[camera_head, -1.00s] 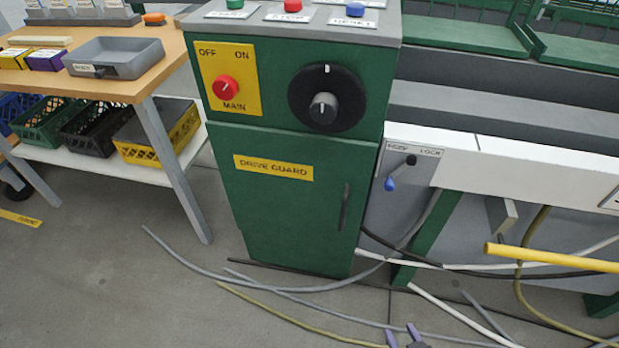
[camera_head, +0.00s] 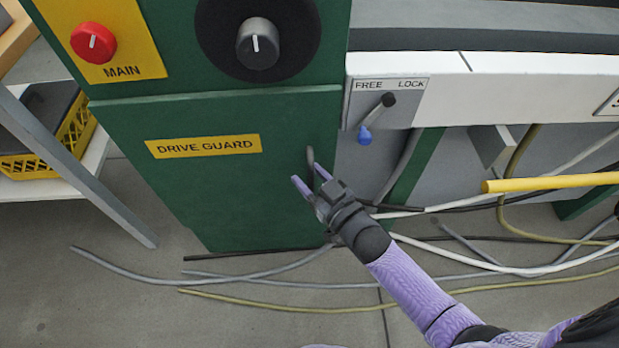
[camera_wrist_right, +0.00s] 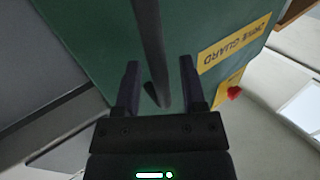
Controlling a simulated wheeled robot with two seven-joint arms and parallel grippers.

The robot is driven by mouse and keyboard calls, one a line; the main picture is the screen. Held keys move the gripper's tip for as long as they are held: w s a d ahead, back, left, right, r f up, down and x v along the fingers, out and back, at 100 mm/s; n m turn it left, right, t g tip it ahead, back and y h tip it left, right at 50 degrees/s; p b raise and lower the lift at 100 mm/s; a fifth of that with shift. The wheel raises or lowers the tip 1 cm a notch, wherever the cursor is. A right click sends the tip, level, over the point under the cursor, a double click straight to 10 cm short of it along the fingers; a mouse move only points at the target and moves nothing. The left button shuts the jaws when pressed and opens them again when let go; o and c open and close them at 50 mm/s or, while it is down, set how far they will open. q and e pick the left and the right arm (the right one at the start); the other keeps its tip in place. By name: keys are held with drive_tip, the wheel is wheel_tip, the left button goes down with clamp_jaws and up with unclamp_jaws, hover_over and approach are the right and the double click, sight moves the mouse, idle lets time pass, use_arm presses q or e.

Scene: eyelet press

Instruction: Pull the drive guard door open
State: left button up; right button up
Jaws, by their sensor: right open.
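The drive guard door (camera_head: 225,195) is a green panel with a yellow label (camera_head: 203,146), and it sits shut in the cabinet. Its dark vertical handle (camera_head: 310,156) is near the right edge, its lower part hidden by my gripper in the head view. In the right wrist view the handle (camera_wrist_right: 150,45) runs down between the two open fingers (camera_wrist_right: 160,78). I cannot tell that either finger touches it. My left gripper is not in view.
A free/lock lever with a blue knob (camera_head: 365,135) is right of the door. Several cables and hoses (camera_head: 290,282) lie on the floor before the cabinet. A yellow bar (camera_head: 550,182) sticks out at right. A workbench leg (camera_head: 85,180) stands at left.

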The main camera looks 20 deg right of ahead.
clamp_jaws()
idle(1.0)
idle(0.4)
